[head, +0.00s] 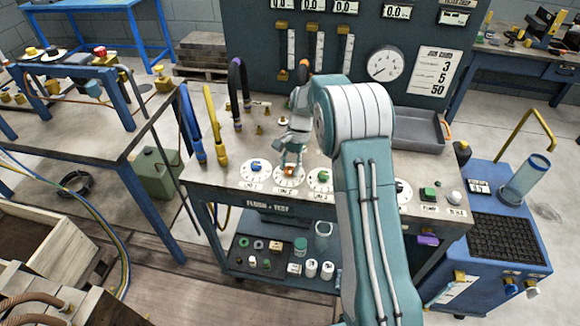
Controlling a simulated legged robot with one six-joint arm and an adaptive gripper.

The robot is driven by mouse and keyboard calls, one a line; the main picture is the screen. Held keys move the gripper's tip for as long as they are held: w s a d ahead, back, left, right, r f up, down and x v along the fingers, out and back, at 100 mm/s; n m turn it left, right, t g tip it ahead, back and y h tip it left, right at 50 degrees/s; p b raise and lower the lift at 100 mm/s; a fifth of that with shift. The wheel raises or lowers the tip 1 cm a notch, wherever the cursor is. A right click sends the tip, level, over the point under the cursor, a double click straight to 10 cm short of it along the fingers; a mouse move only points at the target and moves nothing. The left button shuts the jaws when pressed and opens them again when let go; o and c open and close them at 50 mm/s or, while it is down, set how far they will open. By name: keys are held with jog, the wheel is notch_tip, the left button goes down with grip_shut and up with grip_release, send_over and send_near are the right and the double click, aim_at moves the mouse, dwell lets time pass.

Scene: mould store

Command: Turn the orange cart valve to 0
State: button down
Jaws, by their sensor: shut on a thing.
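The orange cart valve (289,172) is a small knob on a white round dial on the front part of the grey cart top (215,178). My gripper (289,165) reaches down onto it from above and is shut on the knob. The fingers cover part of the knob, and the dial's marks are too small to read, so its setting cannot be told. A blue valve (256,166) is to its left and a green valve (324,176) to its right, each on a similar dial. My forearm hides part of the cart top further right.
Blue, yellow and dark hose ends stand at the cart's left. A panel (255,60) with displays and a round gauge (384,64) rises behind. A grey tray (418,130), green button (428,193) and blue unit (500,225) are at the right.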

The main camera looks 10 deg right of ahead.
jog(key=n+h, duration=0.1)
jog(key=n, duration=0.2)
jog(key=n+g+h, duration=0.1)
jog(key=n, duration=0.2)
jog(key=shift+w+a, duration=0.15)
jog(key=shift+w, duration=0.05)
jog(key=n+h, duration=0.1)
jog(key=n, duration=0.2)
jog(key=n+h, duration=0.1)
jog(key=n, duration=0.2)
jog(key=shift+a+n+h, duration=0.1)
jog(key=shift+n+h, duration=0.2)
jog(key=shift+n, duration=0.1)
jog(key=shift+c, duration=1.3)
grip_release()
